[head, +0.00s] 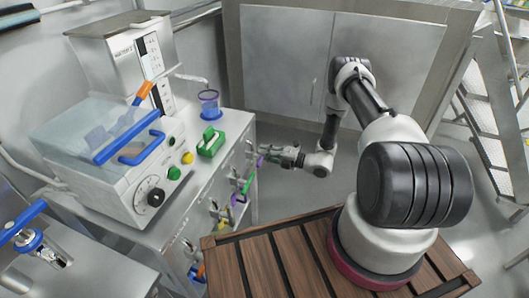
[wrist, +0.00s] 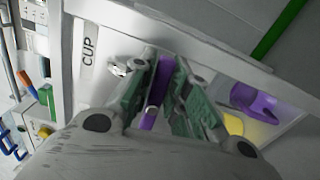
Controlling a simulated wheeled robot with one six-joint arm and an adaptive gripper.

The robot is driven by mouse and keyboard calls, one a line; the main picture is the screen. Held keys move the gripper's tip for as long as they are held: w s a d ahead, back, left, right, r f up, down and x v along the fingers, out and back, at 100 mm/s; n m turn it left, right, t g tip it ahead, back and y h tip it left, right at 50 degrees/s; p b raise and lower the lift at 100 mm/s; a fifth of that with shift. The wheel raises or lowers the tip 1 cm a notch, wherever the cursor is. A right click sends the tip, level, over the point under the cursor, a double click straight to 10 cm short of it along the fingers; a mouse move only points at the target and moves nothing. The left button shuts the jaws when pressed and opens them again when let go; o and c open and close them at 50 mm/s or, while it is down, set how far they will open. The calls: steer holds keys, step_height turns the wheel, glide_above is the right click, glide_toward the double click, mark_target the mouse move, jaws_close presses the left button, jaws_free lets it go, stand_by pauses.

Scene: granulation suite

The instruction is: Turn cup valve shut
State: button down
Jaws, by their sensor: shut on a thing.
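The cup valve's purple handle (wrist: 159,82) stands between the green-padded fingers of my gripper (wrist: 165,66) in the wrist view, with a white CUP label (wrist: 88,45) beside it on the left. My gripper is shut on this handle. In the head view, my gripper (head: 271,154) reaches left to the cabinet front, and a small part of the purple handle (head: 260,161) shows at its tips. The fingers cover part of the handle, and the valve body is mostly hidden.
Green (head: 248,182), purple and yellow handles stick out along the cabinet front below. A machine with a clear lid (head: 100,120) stands left. Open floor lies beyond my wooden deck.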

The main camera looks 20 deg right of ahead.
steer(key=shift+f+m, duration=0.15)
steer(key=shift+m, duration=0.35)
steer(key=c, duration=1.4)
jaws_free()
steer(key=shift+d, duration=0.1)
steer(key=v, duration=1.2)
